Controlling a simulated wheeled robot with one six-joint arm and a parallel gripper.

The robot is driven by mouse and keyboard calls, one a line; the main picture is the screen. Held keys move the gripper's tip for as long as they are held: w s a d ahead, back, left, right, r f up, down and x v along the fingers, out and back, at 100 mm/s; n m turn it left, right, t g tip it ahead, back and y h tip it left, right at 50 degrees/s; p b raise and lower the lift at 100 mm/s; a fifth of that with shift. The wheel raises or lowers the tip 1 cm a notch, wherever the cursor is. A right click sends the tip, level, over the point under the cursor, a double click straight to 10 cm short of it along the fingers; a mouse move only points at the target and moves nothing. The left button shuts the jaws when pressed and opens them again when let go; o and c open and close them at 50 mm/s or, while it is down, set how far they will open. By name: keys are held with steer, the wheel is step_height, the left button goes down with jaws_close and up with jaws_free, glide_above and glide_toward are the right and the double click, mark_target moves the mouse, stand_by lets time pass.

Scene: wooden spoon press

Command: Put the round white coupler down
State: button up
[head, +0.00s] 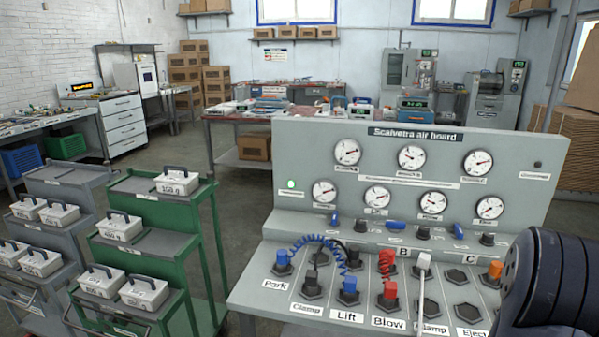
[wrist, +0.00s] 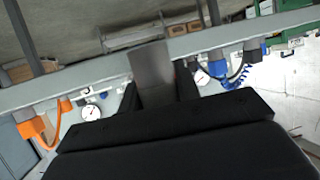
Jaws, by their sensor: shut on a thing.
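In the wrist view my gripper (wrist: 158,92) is shut on a flat-looking grey piece (wrist: 151,68) that stands out beyond the jaws. I cannot tell from its shaded face whether it is the round white coupler. In the head view a white, narrow upright piece (head: 424,262) stands among the sockets of the air board (head: 262,290), to the right of the red coupler (head: 390,290). Its lower end covers part of a label. My gripper is not visible in the head view; only my dark arm shows at the right edge.
Gauges (head: 411,157) fill the upright panel. In the wrist view, an orange hose (wrist: 45,130) hangs left and a blue one (wrist: 235,78) right.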

steer(key=w+a+f+h, duration=0.1)
steer(key=w+a+f, duration=0.1)
steer(key=a+f, duration=0.8)
steer(key=shift+m, duration=0.4)
steer(key=r+p, duration=0.7)
steer(key=r, duration=0.1)
steer(key=shift+a+r, duration=0.25)
steer(key=shift+a, duration=0.15)
steer(key=shift+d, duration=0.15)
